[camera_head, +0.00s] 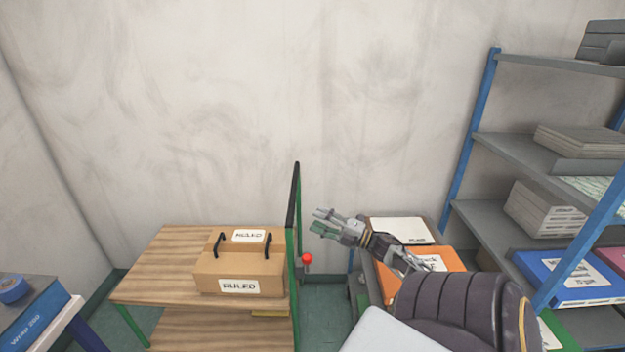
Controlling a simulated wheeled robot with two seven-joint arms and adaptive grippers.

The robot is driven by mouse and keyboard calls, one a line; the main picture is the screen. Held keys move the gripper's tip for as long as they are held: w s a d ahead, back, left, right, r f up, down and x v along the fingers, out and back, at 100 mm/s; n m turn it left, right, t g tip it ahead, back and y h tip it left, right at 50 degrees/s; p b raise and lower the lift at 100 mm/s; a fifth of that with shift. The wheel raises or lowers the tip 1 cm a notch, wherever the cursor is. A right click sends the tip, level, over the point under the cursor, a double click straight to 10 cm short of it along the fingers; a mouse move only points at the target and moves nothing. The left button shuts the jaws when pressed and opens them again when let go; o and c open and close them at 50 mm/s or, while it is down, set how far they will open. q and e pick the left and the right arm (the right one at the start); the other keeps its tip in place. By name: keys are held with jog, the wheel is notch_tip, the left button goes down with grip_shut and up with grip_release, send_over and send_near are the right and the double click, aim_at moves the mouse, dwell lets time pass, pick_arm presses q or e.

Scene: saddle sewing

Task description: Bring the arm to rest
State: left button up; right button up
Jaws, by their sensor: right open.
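My right gripper (323,222) is in the middle of the head view, its arm coming in from the lower right. Its fingers point left and are apart, with nothing between them. It is in the air to the right of the green upright frame and left of the papers on the low shelf. My left gripper is not in view.
A cardboard box (215,268) labelled RULED sits on a wooden table (150,283). A green frame (295,210) stands at the table's right edge, beside a red knob (306,258). A blue-posted shelf (500,147) with paper stacks stands right. A blue box (35,305) is lower left.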

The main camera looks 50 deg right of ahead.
jog(key=shift+s+d+f, duration=0.1)
jog(key=shift+s, duration=0.35)
dwell(0.4)
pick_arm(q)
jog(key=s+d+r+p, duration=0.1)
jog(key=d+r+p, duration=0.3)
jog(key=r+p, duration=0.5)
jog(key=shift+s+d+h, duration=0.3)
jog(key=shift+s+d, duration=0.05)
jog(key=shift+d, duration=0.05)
pick_arm(e)
notch_tip(320, 180, up, 9)
jog(key=shift+r, duration=0.2)
pick_arm(q)
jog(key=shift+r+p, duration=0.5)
jog(key=shift+p, duration=0.05)
pick_arm(e)
jog(key=shift+r, duration=0.4)
